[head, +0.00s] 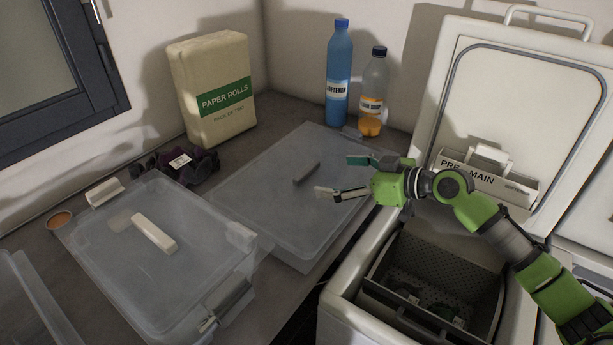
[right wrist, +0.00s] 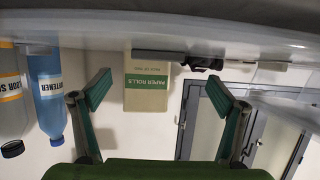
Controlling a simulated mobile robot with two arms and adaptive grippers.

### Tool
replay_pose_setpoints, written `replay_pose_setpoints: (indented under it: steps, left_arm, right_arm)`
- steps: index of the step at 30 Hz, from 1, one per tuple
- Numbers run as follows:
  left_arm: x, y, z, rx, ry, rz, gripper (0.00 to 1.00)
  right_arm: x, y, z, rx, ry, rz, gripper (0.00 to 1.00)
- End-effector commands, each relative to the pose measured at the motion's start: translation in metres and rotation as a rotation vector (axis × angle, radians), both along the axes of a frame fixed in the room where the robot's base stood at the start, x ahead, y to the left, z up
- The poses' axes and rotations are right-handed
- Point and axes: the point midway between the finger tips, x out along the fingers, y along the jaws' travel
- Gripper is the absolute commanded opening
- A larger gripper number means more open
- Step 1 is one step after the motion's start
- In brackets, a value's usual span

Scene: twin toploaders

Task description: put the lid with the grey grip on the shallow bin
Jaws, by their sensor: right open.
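The clear lid (head: 265,170) with the grey grip (head: 306,173) lies flat in the middle of the counter in the head view. It appears to rest on a low clear bin body (head: 290,263); I cannot tell whether it is seated all round. My right gripper (head: 339,176) is open and empty, just right of the grey grip, its fingers pointing left. The right wrist view is upside down and shows both fingers (right wrist: 162,105) apart, with a dark bar (right wrist: 160,57), probably the grip, beyond them. My left gripper is not in view.
A clear bin with a white-gripped lid (head: 130,262) stands at left; another clear container (head: 25,305) is cut off beside it. Paper rolls (head: 210,90), a dark cloth (head: 190,165) and two bottles (head: 339,75) stand behind. An open toploader (head: 345,315) is at right.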

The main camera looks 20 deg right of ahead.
Motion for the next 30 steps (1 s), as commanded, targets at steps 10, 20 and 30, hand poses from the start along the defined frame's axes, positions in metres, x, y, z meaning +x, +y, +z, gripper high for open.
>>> replay_pose_setpoints:
  steps: [10, 20, 30]
  left_arm:
    - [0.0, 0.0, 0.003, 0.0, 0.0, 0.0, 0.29]
    - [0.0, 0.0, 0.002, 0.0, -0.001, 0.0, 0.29]
    - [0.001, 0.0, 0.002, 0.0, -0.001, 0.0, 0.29]
  right_arm:
    - [0.027, 0.02, -0.01, 0.0, -0.002, -0.001, 0.89]
    - [0.062, 0.043, -0.022, 0.001, -0.001, 0.0, 0.89]
    - [0.064, 0.045, -0.023, -0.002, -0.001, 0.0, 0.73]
